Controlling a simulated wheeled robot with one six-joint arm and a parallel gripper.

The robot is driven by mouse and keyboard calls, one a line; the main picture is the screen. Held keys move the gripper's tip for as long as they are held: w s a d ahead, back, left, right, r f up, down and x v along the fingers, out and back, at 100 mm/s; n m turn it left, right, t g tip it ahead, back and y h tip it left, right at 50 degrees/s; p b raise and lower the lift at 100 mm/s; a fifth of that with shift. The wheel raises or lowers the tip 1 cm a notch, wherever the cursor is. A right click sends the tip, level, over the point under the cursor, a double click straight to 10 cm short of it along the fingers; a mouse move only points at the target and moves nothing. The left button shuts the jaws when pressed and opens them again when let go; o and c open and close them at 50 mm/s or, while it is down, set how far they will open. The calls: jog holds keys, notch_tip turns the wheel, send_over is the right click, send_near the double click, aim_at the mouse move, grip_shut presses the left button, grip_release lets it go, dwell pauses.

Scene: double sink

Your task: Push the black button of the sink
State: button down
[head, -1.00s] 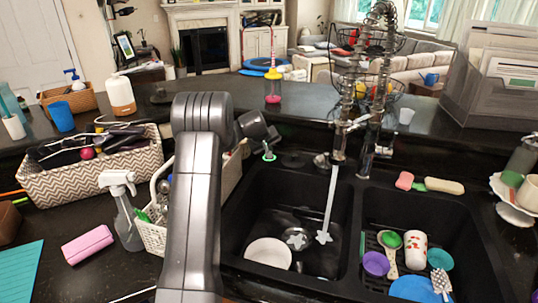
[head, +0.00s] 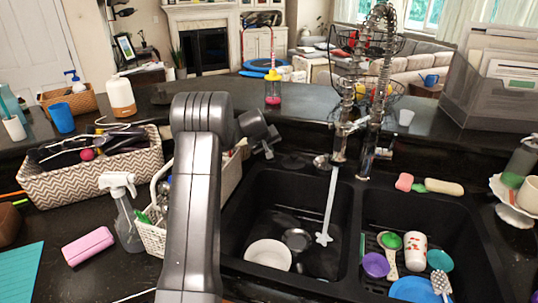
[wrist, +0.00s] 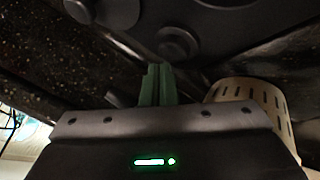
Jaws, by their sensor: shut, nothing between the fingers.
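The black double sink (head: 352,215) fills the right of the head view, with a tall spring faucet (head: 343,145) behind it. A pale stream runs from the faucet into the left basin. A round black button (wrist: 178,44) sits on a dark surface just beyond my fingertips in the wrist view. In the head view a small dark round shape (head: 294,161) lies on the sink's back ledge. My gripper (wrist: 157,84) has its green fingers together and empty, near the button. I cannot tell if they touch it. In the head view my gripper (head: 270,150) is over the back left ledge.
A white caddy (head: 150,236) and spray bottle (head: 126,215) stand left of the sink. A white plate (head: 268,253) lies in the left basin. Several dishes, including a patterned cup (head: 415,250), are in the right basin. A second black round knob (wrist: 76,10) shows in the wrist view.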

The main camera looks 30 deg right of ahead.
notch_tip(320, 180, up, 6)
jog(key=p, duration=0.3)
jog(key=shift+p, duration=0.35)
